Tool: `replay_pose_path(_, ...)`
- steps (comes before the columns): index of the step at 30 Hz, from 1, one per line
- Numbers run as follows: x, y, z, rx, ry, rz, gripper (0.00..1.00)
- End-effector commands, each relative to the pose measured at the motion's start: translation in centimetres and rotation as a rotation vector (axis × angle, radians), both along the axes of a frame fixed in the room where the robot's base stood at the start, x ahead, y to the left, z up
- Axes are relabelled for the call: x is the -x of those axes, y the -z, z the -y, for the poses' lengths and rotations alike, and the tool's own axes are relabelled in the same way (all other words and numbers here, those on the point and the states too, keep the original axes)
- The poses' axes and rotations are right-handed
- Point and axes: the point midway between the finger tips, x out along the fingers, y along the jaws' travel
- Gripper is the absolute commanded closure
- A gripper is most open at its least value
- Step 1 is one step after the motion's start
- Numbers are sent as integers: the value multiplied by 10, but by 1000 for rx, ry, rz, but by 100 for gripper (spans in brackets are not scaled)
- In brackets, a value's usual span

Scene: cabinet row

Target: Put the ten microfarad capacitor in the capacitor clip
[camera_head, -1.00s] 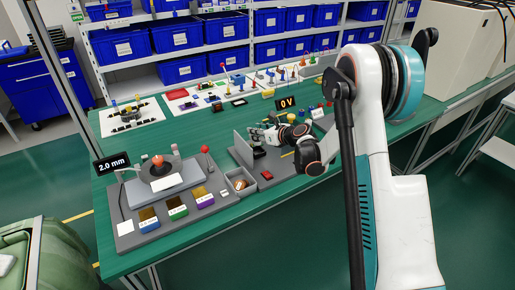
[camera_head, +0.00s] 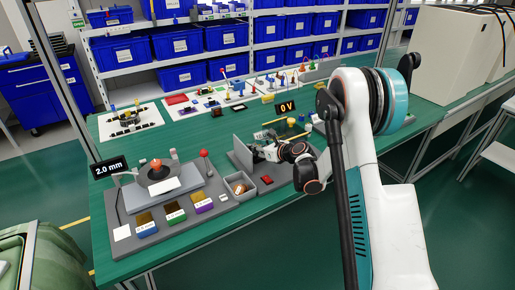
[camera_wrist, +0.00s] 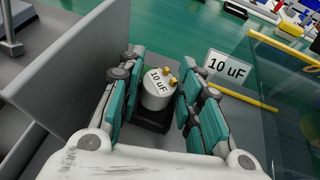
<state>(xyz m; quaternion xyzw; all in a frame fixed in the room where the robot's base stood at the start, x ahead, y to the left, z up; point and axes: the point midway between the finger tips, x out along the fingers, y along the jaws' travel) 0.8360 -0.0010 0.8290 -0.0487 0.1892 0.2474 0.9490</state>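The ten microfarad capacitor (camera_wrist: 157,93) is a white can marked "10 uF" with two gold terminals on top. In the wrist view it stands upright, slightly tilted in the picture, above a black holder (camera_wrist: 150,124); I cannot tell whether this holder is the capacitor clip. My gripper (camera_wrist: 160,85) has one teal-padded finger on each side of the can, with narrow gaps visible, so it looks open around it. In the head view my gripper (camera_head: 257,152) is low beside a grey upright panel (camera_head: 242,156), and it hides the capacitor.
A "10 uF" sign (camera_wrist: 228,66) and a yellow rod (camera_wrist: 243,97) lie just beyond the right finger. A clear pane (camera_wrist: 288,95) stands at the right. The grey panel is close on the left. A bin (camera_head: 240,186) and red block (camera_head: 267,180) are in front.

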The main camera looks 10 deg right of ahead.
Motion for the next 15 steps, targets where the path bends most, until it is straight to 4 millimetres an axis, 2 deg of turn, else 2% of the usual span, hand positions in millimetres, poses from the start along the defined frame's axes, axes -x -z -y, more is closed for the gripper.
replay_pose_path(12, 0, -3, 0, 0, 0, 0, 54)
replay_pose_path(15, 8, -8, 5, 1, 2, 0, 54)
